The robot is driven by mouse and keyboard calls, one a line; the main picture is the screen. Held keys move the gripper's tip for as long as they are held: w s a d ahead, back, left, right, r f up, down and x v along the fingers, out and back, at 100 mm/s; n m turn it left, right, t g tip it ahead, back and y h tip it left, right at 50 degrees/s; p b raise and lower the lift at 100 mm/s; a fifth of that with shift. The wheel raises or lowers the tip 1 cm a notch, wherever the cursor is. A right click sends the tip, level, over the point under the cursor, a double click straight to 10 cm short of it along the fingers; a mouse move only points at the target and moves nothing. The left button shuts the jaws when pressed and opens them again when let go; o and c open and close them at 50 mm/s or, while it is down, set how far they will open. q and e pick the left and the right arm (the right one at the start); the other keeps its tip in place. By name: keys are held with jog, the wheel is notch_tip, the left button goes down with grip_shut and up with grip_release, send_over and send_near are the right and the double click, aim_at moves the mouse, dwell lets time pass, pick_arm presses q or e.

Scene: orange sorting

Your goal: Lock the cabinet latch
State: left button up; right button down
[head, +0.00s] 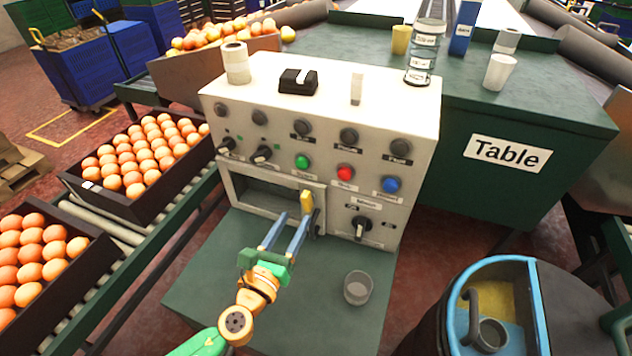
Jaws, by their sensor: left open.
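The cabinet (420,150) is a cream control box with knobs and coloured buttons on its sloped front. A framed, recessed compartment (262,190) is low on its front left. At the frame's right side is a yellow latch piece (307,201), upright, with a dark part just beside it. My left gripper (296,217) is open, its two bluish fingers pointing up at the latch. The fingertips are at or just below the yellow piece; I cannot tell whether they touch it. My right gripper is not in view.
A grey cup (358,288) stands on the green ledge (215,285) right of my arm. Crates of oranges (122,205) line the conveyor at left. A blue-rimmed bin (458,305) is at lower right. A rotary switch (361,228) is right of the latch.

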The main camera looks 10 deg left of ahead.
aim_at(304, 201)
pick_arm(q)
jog(key=w, duration=0.3)
jog(key=w+d, duration=0.1)
jog(key=w, duration=0.1)
jog(key=shift+w+d+r, duration=0.1)
jog(key=shift+w+r, duration=0.05)
jog(key=shift+r, duration=0.15)
jog(key=shift+w+f, duration=0.1)
jog(key=shift+w, duration=0.2)
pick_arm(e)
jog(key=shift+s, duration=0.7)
pick_arm(q)
jog(key=shift+s, duration=0.15)
jog(key=c, duration=0.3)
grip_shut()
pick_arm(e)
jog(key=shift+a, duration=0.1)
